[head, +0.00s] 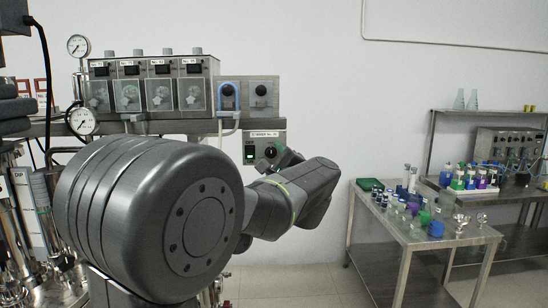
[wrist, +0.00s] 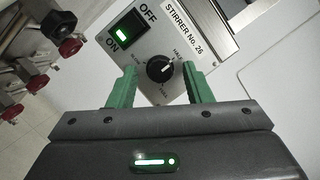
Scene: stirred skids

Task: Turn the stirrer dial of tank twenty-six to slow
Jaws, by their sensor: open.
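The panel marked STIRRER No. 26 (wrist: 190,40) fills the top of the wrist view. The dial's white pointer mark seems to lean to the upper right, towards HALF. My gripper (wrist: 160,74) is open, its green fingers standing to either side of the dial; I cannot tell whether they touch it. In the head view the dial (head: 271,151) sits on the small panel (head: 256,138), and my gripper (head: 291,158) is beside it, partly hidden by my arm.
A rocker switch (wrist: 122,35) glowing green, marked ON and OFF, sits beside the dial. Above the panel are two hose-pump units (head: 262,93) and several numbered dosing units (head: 160,92). Red-knobbed valves (wrist: 68,46) stand at left. A bench (head: 400,240) with bottles stands right, with floor between.

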